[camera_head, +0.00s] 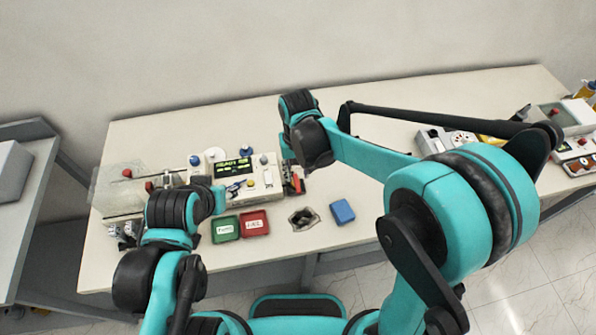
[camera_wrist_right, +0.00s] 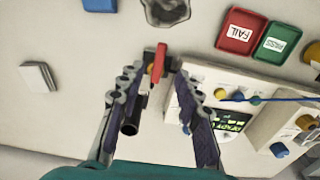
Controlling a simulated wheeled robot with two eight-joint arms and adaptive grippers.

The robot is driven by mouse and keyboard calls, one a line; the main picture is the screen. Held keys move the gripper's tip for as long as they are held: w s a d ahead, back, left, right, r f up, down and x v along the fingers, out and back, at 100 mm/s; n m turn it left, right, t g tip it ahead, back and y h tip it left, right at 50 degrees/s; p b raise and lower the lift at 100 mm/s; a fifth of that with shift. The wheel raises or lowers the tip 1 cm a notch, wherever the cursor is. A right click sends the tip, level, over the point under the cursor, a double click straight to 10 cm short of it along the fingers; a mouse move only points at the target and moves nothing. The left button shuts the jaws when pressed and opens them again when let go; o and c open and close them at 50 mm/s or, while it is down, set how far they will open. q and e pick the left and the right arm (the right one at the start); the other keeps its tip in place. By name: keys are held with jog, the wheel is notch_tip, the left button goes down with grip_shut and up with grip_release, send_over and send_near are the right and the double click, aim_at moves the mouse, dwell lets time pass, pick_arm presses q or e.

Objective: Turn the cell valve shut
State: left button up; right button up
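A red lever (camera_wrist_right: 158,62) on a small dark fitting shows in the right wrist view, between the fingertips of my right gripper (camera_wrist_right: 156,80). It looks like the valve handle. The fingers are apart, with gaps on both sides of the lever. A black cylinder (camera_wrist_right: 131,115) lies between the fingers too. In the head view, the red part (camera_head: 297,184) is at the right end of the tester (camera_head: 262,185), just below my right gripper (camera_head: 290,168). My left arm reaches over the tester's left side; its fingers are hidden behind its wrist.
A green tray (camera_head: 226,229) and a red tray (camera_head: 254,223) lie in front of the tester. A dark-centred grey piece (camera_head: 303,218) and a blue block (camera_head: 342,211) lie to their right. A clear-walled unit (camera_head: 122,197) stands at left. More equipment stands at far right.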

aim_at(298, 186)
notch_tip(298, 186, down, 6)
jog(key=shift+f+b, duration=0.1)
jog(key=shift+b, duration=0.45)
grip_shut()
